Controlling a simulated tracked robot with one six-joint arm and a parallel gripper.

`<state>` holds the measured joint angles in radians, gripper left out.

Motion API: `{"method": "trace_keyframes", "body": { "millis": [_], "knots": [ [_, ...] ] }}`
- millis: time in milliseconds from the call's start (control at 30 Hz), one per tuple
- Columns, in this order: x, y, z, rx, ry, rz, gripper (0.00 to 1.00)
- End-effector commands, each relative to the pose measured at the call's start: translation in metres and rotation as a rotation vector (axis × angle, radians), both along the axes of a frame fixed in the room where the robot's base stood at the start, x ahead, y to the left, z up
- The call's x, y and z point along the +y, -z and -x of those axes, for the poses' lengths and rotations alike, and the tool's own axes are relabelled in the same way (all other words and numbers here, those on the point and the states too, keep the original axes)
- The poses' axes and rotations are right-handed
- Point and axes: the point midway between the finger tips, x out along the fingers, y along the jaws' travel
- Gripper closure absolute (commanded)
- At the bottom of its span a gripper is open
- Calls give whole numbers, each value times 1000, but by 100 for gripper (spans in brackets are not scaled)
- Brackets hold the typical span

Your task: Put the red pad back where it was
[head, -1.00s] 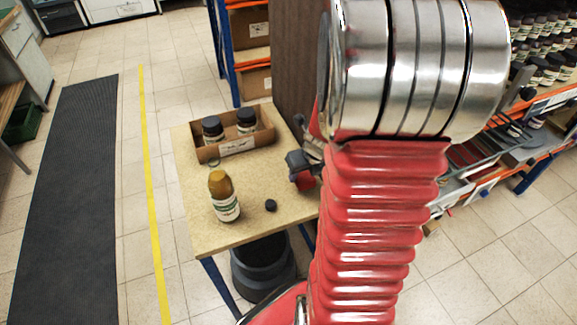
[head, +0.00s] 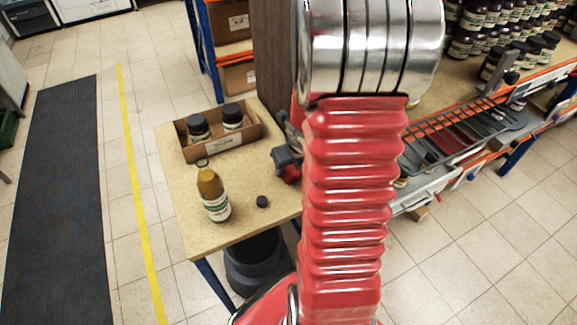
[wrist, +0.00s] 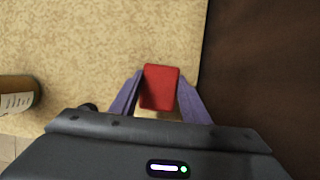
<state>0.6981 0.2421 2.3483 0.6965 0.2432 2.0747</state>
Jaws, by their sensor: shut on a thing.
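The red pad (wrist: 160,87) is a small block held between the two fingers of my gripper (wrist: 160,90) in the wrist view. In the head view my gripper (head: 288,165) is at the right side of the small table (head: 240,225), and a bit of the red pad (head: 291,175) shows under it. The pad is over the tabletop, near the dark brown panel (wrist: 260,70) on the right. I cannot tell whether it touches the table. My arm hides part of the area behind the gripper.
An amber-brown bottle (head: 212,195) and a dark cap (head: 262,201) stand left of my gripper. A cardboard tray (head: 222,143) with two dark-lidded jars is at the table's back. A shelf of jars (head: 480,30) is at right. Bare tabletop lies between.

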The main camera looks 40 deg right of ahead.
Motion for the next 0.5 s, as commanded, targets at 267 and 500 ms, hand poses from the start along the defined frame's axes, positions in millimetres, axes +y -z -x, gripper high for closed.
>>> {"method": "trace_keyframes", "body": {
  "millis": [267,500],
  "knots": [
    [1,4,-1,0,-2,0,82],
    [1,5,-1,0,-2,0,54]
  ]
}}
